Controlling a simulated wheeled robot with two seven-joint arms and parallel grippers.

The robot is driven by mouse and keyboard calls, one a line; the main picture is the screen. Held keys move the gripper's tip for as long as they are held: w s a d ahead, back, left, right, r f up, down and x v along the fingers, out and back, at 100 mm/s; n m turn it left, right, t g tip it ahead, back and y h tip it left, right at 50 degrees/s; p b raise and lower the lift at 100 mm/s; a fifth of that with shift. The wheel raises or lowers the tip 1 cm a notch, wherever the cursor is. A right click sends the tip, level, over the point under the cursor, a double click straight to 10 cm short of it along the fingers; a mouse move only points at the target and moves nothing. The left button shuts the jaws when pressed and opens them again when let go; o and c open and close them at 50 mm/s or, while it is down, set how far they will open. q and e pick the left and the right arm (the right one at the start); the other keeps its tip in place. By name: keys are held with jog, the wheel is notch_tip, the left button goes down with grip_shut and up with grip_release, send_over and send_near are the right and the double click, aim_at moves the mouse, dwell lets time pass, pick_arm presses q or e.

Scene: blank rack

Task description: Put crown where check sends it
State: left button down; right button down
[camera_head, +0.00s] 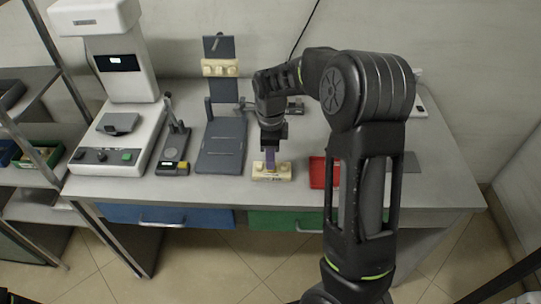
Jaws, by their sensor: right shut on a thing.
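My right gripper (271,148) points down over the front middle of the table. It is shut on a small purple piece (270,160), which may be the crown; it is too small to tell. The piece is at a cream block (285,172) near the table's front edge; I cannot tell whether they touch. A second cream, bumpy block (228,68) is on the upright grey-blue stand (220,47) behind. A white machine (118,60) with a small lit display stands at the left. My left gripper is not in view.
A red tray (317,172) lies right of the cream block, partly hidden by my right arm. A blue-grey plate (219,160) and a small dark device (174,150) stand to the left. Blue (172,216) and green (285,222) drawers are under the table (215,190).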

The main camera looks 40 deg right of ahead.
jog(key=shift+f+b, duration=0.45)
jog(key=shift+f, duration=0.35)
jog(key=c, duration=1.1)
grip_release()
jog(key=shift+c, duration=0.2)
notch_tip(320, 180, up, 8)
jog(key=shift+f, duration=0.1)
